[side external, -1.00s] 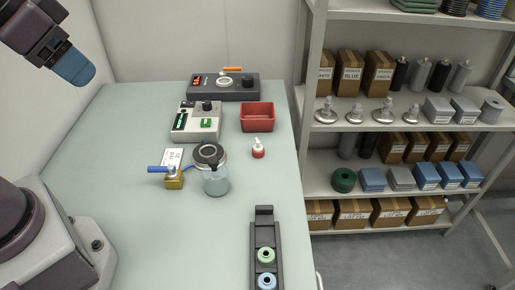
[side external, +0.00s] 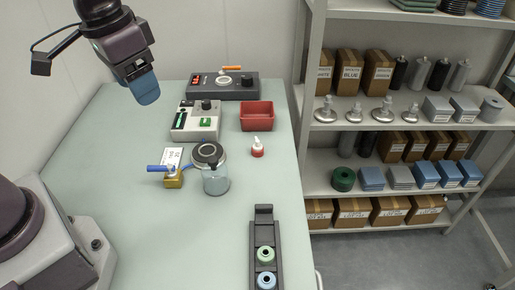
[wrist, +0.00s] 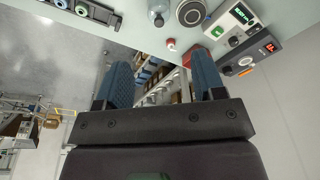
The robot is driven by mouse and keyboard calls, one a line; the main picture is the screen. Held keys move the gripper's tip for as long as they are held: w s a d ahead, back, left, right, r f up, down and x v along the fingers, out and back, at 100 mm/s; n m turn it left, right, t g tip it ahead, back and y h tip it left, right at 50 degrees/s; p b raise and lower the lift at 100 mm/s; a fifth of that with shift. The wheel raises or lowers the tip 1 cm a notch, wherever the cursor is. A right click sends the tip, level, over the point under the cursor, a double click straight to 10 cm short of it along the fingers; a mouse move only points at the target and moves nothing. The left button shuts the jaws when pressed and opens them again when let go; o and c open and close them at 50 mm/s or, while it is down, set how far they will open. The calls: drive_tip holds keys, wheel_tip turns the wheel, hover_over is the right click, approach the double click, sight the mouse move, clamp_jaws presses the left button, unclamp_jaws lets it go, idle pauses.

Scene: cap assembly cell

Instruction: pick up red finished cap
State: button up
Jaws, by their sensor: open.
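The red cap (side external: 257,152) with a white nozzle tip stands upright on the pale green table, in front of the red bin. It also shows in the wrist view (wrist: 171,45), small, beyond my fingers. My gripper (side external: 147,92) is raised above the left back part of the table, to the left of the cap and well apart from it. In the wrist view its two blue fingers (wrist: 163,82) are spread apart with nothing between them.
A clear jar (side external: 216,181) and a dark round device stand left of the cap. A brass block with a blue handle (side external: 173,177) is further left. The red bin (side external: 257,117) and instrument boxes (side external: 195,122) are behind. A dark rack (side external: 265,235) holds green and blue rings in front.

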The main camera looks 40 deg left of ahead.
drive_tip(key=w+d+f+n+g+y, duration=0.1)
drive_tip(key=w+d+f+n+g, duration=0.1)
drive_tip(key=w+f, duration=0.5)
drive_tip(key=n+t+y, duration=0.2)
drive_tip(key=n+y, duration=0.1)
drive_tip(key=n, duration=0.8)
approach(258, 142)
drive_tip(key=x, duration=1.1)
drive_tip(key=shift+a+f, duration=0.1)
drive_tip(key=c, duration=0.7)
